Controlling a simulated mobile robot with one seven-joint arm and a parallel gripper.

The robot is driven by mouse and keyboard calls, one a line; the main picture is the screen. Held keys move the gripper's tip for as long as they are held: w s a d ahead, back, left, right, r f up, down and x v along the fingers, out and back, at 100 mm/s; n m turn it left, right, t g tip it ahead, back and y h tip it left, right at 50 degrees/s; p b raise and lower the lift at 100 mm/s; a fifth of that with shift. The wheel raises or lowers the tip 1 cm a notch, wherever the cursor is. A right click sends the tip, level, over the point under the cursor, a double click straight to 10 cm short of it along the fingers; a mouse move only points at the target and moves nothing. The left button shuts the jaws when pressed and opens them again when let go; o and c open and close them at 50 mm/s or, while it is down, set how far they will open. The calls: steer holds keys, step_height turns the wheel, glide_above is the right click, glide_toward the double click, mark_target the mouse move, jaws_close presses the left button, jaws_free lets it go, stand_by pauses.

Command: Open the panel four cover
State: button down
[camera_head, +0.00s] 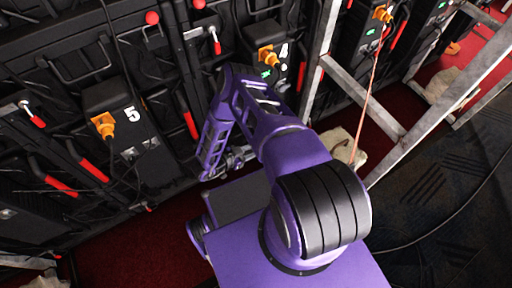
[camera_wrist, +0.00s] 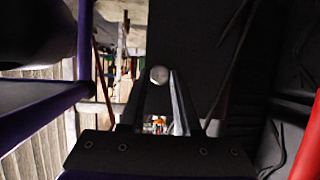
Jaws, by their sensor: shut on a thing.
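Panel four (camera_head: 284,50) is a black module on the video wall, marked with a white 4, with an orange plug (camera_head: 267,55) in it.
Panel five (camera_head: 125,125), with its own orange plug and red handles, is to the left. A metal frame (camera_head: 400,140) with a taut cord stands close to the right of my arm. A cable crosses the dark carpet (camera_head: 450,210) at the right.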

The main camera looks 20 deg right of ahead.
steer(key=shift+w, duration=0.1)
steer(key=c, duration=0.6)
jaws_free()
steer(key=p+v, duration=0.1)
steer(key=v, duration=1.6)
steer(key=shift+r, duration=0.2)
steer(key=shift+a, duration=0.15)
